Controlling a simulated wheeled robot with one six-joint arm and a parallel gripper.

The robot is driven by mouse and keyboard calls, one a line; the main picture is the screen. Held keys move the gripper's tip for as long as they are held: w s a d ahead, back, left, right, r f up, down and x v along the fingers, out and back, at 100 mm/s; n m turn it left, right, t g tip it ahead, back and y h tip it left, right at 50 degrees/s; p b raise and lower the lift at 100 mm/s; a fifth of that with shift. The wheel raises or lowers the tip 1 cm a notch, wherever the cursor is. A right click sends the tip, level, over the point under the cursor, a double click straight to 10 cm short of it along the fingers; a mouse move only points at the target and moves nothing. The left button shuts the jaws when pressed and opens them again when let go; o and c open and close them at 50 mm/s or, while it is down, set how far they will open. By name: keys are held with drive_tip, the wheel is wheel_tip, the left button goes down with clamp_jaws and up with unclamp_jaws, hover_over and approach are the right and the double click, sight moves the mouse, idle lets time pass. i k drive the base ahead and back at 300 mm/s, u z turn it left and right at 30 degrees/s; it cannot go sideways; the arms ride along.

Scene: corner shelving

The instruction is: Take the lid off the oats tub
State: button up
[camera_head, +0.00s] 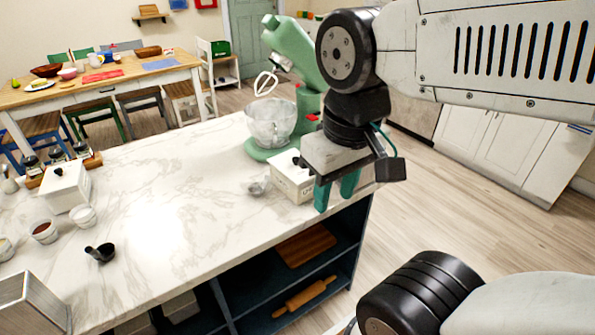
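A white lidded tub (291,180) stands near the right end of the marble counter, with lettering on its front too small to read. A second white lidded tub (65,187) with a dark knob stands at the left. I cannot tell from the lettering which one holds oats. My gripper (337,192) points down just right of the right-hand tub, near the counter's edge. Its two green fingers are apart with nothing visible between them.
A green stand mixer (292,48) with a glass bowl (270,124) stands behind the right-hand tub. A small glass cup (259,186) is left of it. Small bowls (83,216) and a black scoop (101,252) lie at left. The middle counter (170,205) is clear.

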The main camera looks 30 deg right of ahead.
sight(288, 162)
drive_tip(key=k, duration=1.2)
drive_tip(key=z, duration=0.85)
drive_tip(key=i, duration=1.4)
drive_tip(key=u, duration=0.85)
